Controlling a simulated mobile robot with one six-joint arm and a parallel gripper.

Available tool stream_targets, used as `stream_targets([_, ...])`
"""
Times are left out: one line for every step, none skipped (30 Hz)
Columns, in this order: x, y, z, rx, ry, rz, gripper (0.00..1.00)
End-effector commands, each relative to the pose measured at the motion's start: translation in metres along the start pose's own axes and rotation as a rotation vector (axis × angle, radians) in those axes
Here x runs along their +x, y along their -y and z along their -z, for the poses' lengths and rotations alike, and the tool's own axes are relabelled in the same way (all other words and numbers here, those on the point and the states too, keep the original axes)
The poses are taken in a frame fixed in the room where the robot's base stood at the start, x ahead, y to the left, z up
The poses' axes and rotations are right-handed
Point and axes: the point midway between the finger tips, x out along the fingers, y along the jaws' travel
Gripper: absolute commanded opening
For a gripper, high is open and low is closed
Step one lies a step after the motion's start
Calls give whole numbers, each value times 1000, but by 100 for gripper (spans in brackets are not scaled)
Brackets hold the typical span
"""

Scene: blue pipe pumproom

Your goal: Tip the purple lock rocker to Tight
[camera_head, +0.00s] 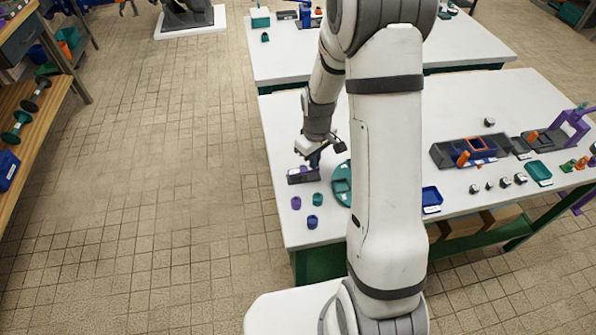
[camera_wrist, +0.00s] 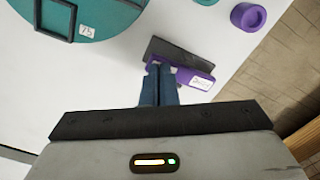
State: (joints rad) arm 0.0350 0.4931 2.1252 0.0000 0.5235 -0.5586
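The purple lock rocker (camera_wrist: 182,73) lies on a dark grey base (camera_wrist: 170,50) in the wrist view. A small white label, too small to read, is on its right part. In the head view the dark base (camera_head: 301,179) stands near the left edge of the white table, with a bit of the purple rocker (camera_head: 303,169) showing. My gripper (camera_wrist: 158,68) has its blue fingers together, with their tips at the rocker's left part. They hide some of it, and I cannot tell whether they touch it. My gripper also shows in the head view (camera_head: 314,160) just above the base.
A teal round tray (camera_head: 340,186) is right of the base. A purple cup (camera_head: 296,203), a teal cup (camera_head: 316,199) and a blue cup (camera_head: 312,222) stand in front. A blue bin (camera_head: 431,197) is further right. Bare table (camera_head: 285,130) lies behind the base.

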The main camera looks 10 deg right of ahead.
Motion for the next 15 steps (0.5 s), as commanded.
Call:
stream_targets([4, 0, 0, 0, 0, 0, 0])
stream_targets([5, 0, 0, 0, 1, 0, 0])
stream_targets([6, 0, 0, 0, 1, 0, 0])
stream_targets([7, 0, 0, 0, 1, 0, 0])
stream_targets([8, 0, 0, 0, 1, 0, 0])
stream_targets([10, 0, 0, 0, 1, 0, 0])
stream_targets([11, 0, 0, 0, 1, 0, 0])
stream_targets([12, 0, 0, 0, 1, 1, 0])
stream_targets([12, 0, 0, 0, 0, 0, 0])
stream_targets([11, 0, 0, 0, 0, 0, 0])
stream_targets([11, 0, 0, 0, 0, 0, 0])
stream_targets([11, 0, 0, 0, 0, 0, 0])
stream_targets([11, 0, 0, 0, 0, 0, 0])
stream_targets([11, 0, 0, 0, 0, 0, 0])
stream_targets([11, 0, 0, 0, 0, 0, 0])
